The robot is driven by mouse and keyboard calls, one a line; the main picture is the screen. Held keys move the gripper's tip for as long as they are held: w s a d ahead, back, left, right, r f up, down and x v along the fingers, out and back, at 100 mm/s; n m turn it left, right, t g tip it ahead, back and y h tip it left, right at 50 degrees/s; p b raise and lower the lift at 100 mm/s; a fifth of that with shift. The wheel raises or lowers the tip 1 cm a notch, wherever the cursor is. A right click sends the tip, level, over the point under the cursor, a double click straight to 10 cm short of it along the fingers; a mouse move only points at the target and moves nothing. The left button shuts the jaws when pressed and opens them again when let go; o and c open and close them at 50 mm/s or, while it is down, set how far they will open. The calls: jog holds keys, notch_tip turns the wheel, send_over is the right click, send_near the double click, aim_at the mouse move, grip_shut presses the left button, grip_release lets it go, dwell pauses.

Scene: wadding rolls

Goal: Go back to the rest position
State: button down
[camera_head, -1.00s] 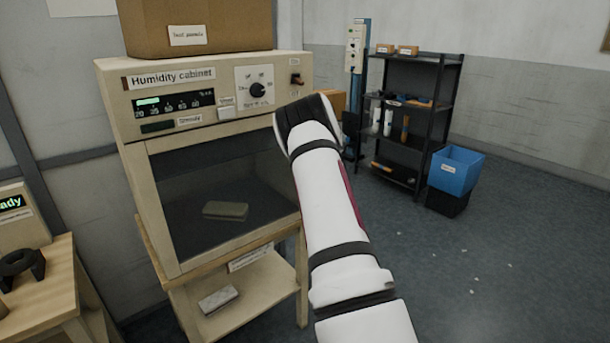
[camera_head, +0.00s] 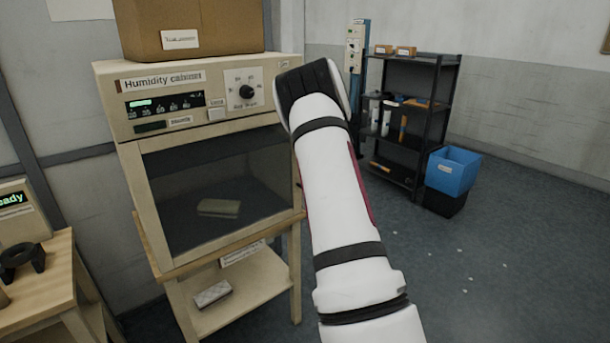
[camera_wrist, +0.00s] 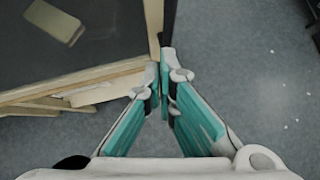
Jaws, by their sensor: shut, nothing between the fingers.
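My gripper (camera_wrist: 163,72) shows in the wrist view with its fingertips together and nothing between them. It hangs over the floor and the wooden edge of the stand, to the right of the cabinet front. In the head view my white arm reaches up in front of the cabinet's right side, and the gripper itself is hidden behind it. The humidity cabinet (camera_head: 165,137) stands at the left with its dark window closed. A tan block (camera_head: 219,208) lies inside, behind the window. It also shows in the wrist view (camera_wrist: 55,20).
A cardboard box (camera_head: 190,22) sits on the cabinet. A small pack (camera_head: 213,293) lies on the lower shelf of the stand (camera_head: 250,290). A black shelf rack (camera_head: 412,110) and a blue bin (camera_head: 452,170) stand at the back right. The floor (camera_head: 500,250) at the right is clear apart from small white specks.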

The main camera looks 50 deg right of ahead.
jog(key=shift+d+v, duration=0.1)
jog(key=shift+v, duration=0.55)
jog(key=shift+d+v, duration=0.15)
jog(key=shift+v, duration=0.5)
jog(key=shift+s, duration=0.1)
jog(key=w+a+r+m+t+h, duration=0.1)
jog(key=a+r+m, duration=0.25)
jog(key=r, duration=0.35)
jog(key=w+a+r+m+t+h, duration=0.1)
jog(key=a+r+m+h, duration=0.2)
jog(key=r, duration=0.5)
jog(key=s+a+r+m, duration=0.7)
jog(key=a+r+m, duration=0.2)
jog(key=a+m, duration=0.25)
jog(key=s+a+f+m+g+y, duration=0.2)
jog(key=s+a+m, duration=0.4)
jog(key=s+a, duration=0.8)
jog(key=s+a+f+m+g+y, duration=0.3)
jog(key=s+a+f+m+y, duration=0.2)
jog(key=s+a, duration=1)
jog(key=a+f+m, duration=0.1)
jog(key=a+m, duration=0.1)
jog(key=shift+a+m, duration=0.3)
jog(key=shift+a, duration=0.05)
